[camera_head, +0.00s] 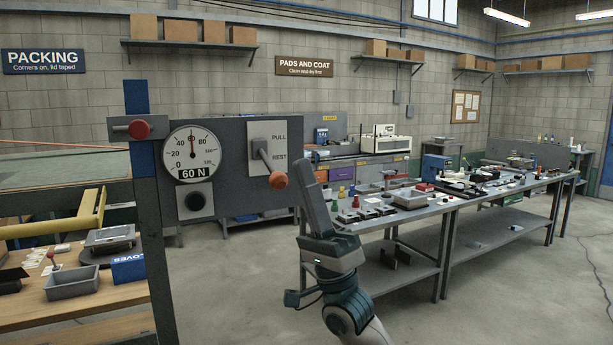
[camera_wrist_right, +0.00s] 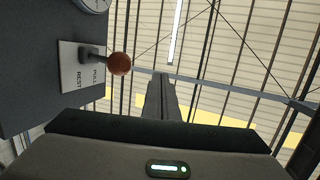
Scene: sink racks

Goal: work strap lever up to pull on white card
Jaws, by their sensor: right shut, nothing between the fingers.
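The lever (camera_head: 266,163) with its orange ball knob (camera_head: 278,180) sticks out from the white card (camera_head: 255,135) marked PULL above and REST below. Its knob hangs lower than the REST word in the head view. In the right wrist view the lever (camera_wrist_right: 92,53) and knob (camera_wrist_right: 119,63) stand left of my fingers, on the white card (camera_wrist_right: 68,75). My right gripper (camera_head: 302,168) is shut and empty, pointing up just right of the knob, with no visible contact. The round dial (camera_head: 192,152) reads 60 N. My left gripper is out of view.
A grey panel (camera_head: 225,202) carries the card and dial. A red knob (camera_head: 138,129) sits on the blue upright band (camera_head: 137,97) at left. A cluttered grey workbench (camera_head: 437,205) stands to the right.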

